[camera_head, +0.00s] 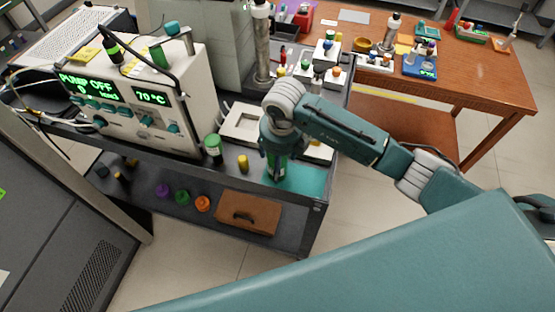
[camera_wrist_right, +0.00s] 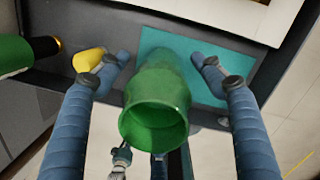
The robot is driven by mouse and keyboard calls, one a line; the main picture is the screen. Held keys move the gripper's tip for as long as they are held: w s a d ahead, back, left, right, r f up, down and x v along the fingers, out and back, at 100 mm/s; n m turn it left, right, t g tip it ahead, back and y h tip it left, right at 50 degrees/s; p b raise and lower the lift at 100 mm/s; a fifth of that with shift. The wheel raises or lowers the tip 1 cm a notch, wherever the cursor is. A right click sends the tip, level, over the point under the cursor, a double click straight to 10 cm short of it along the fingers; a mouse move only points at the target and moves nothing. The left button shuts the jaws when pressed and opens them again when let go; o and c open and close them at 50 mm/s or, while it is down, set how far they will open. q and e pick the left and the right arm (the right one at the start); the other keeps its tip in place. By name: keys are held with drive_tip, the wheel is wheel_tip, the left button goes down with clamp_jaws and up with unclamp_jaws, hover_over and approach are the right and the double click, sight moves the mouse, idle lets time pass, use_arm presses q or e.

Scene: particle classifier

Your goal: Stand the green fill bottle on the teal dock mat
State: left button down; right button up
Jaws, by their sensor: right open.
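The green fill bottle (camera_wrist_right: 155,108) is between the two fingers of my right gripper (camera_wrist_right: 168,60) in the right wrist view, its open round end facing the camera. Gaps show on both sides, so the fingers are open around it and not pressing on it. The teal dock mat (camera_wrist_right: 228,62) lies behind the bottle. In the head view the mat (camera_head: 303,180) is at the cart's front right corner, and my right gripper (camera_head: 275,163) is over its left part, partly hiding the bottle. The bottle appears to stand on the mat; its base contact is hidden. My left gripper is not in view.
A yellow-topped vial (camera_head: 243,163) and a green-capped jar (camera_head: 213,148) stand left of the mat on the cart. A pale tray (camera_head: 243,122) lies behind. The pump unit (camera_head: 140,95) is at left. The cart's front edge is close to the mat.

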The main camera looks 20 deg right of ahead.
drive_tip(key=r+b, duration=0.1)
drive_tip(key=r, duration=0.2)
drive_tip(key=r+b, duration=0.1)
drive_tip(key=r, duration=0.3)
drive_tip(key=s+r+b, duration=0.1)
drive_tip(key=r, duration=0.3)
drive_tip(key=shift+s, duration=0.1)
drive_tip(key=shift+s+r, duration=0.1)
drive_tip(key=shift+r, duration=0.5)
